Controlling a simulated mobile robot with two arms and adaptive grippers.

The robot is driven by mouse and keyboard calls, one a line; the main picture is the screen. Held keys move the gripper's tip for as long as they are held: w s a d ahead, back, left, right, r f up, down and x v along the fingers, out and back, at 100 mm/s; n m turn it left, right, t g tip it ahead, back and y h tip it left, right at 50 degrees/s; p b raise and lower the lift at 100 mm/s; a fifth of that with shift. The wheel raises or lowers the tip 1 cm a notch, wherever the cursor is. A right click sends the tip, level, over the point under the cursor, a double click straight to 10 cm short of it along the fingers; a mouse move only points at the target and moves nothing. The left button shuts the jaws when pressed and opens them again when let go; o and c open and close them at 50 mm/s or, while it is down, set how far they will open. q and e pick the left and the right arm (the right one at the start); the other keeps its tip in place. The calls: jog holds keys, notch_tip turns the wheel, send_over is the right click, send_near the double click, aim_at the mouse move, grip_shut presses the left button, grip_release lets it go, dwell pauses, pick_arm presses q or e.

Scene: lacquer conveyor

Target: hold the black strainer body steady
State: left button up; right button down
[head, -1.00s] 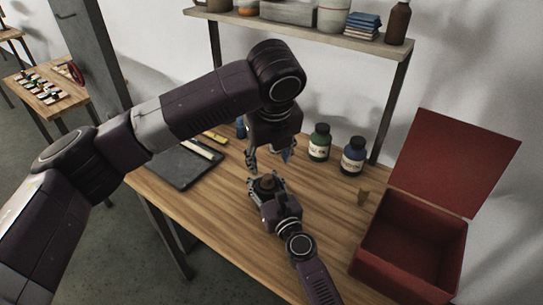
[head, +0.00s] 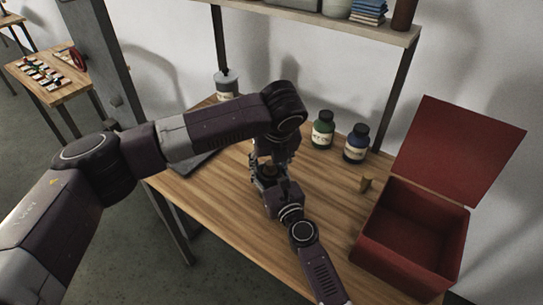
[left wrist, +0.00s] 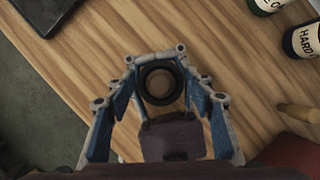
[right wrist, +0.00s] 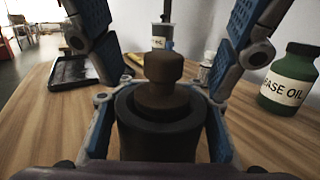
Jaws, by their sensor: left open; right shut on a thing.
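The black strainer body (right wrist: 158,135) stands upright as a round dark cylinder in the right wrist view, with a brown stepped plug (right wrist: 164,80) in its top. My right gripper (right wrist: 158,112) is shut on it, one finger on each side. In the left wrist view the body shows from above as a black ring (left wrist: 146,95) around the brown top. My left gripper (left wrist: 159,100) is open above it, its blue-padded fingers spread wide on both sides, apart from the plug. In the head view my left gripper (head: 268,158) mostly hides the body.
A green bottle (head: 322,132) and a dark blue bottle (head: 356,146) stand at the back of the wooden table (head: 320,210). A small tan piece (head: 366,184) stands near the open red box (head: 372,240) at the right. A shelf (head: 340,28) runs above the table.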

pick_arm(q)
jog(key=shift+w+f, duration=0.1)
jog(key=shift+f, duration=0.15)
grip_shut()
dwell(0.5)
